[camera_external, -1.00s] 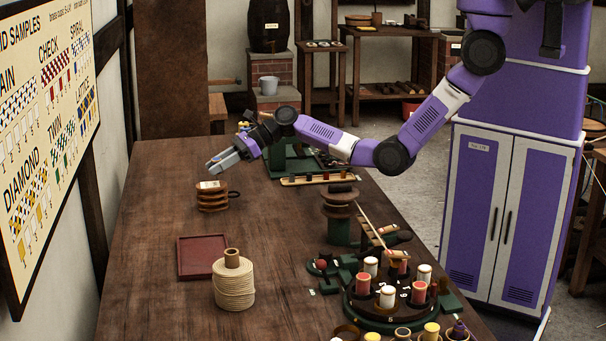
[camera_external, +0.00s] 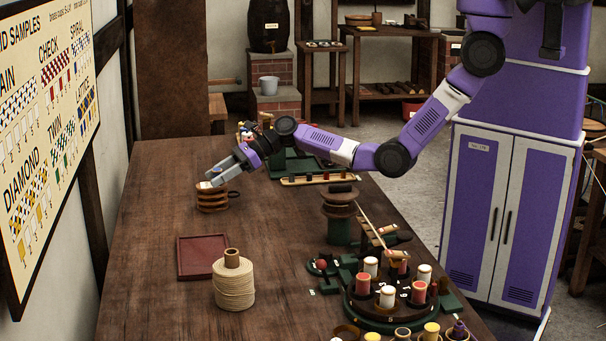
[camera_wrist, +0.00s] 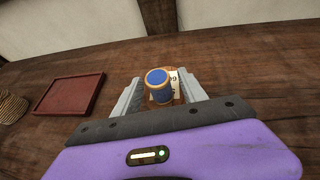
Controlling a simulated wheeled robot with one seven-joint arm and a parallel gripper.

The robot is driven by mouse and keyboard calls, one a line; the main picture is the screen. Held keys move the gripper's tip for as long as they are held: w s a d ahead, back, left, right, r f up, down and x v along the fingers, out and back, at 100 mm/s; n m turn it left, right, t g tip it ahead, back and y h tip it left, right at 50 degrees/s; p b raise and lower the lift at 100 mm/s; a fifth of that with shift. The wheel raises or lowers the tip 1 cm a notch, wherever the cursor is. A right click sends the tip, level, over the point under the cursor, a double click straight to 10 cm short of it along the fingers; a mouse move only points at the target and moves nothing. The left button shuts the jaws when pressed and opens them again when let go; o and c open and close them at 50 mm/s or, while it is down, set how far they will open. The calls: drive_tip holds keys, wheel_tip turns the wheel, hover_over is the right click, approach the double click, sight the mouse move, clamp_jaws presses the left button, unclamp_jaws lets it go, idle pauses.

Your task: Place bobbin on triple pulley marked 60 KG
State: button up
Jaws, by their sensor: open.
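A bobbin (camera_wrist: 157,78) with a blue end and a tan rim shows between my fingers in the wrist view, with gaps on both sides. The triple pulley (camera_external: 213,200), a stack of tan wooden discs, sits on the table below my fingertips. Its white label (camera_wrist: 174,84) shows partly beside the bobbin; the writing is too small to read surely. The bobbin seems to be on or just over the pulley's top; contact is hidden. My gripper (camera_external: 216,179) is open, its fingers (camera_wrist: 160,84) either side of the bobbin.
A red tray (camera_external: 202,258) and a large rope spool (camera_external: 234,284) are nearer on the table. A round green stand with several bobbins (camera_external: 390,312) is at the front right. A dark spool post (camera_external: 340,215) and a shallow rack (camera_external: 318,180) are right of the pulley. The left tabletop is clear.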

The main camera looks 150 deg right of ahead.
drive_tip(key=shift+r, duration=0.2)
drive_tip(key=v, duration=1.2)
drive_tip(key=shift+p, duration=0.35)
drive_tip(key=shift+f, duration=0.1)
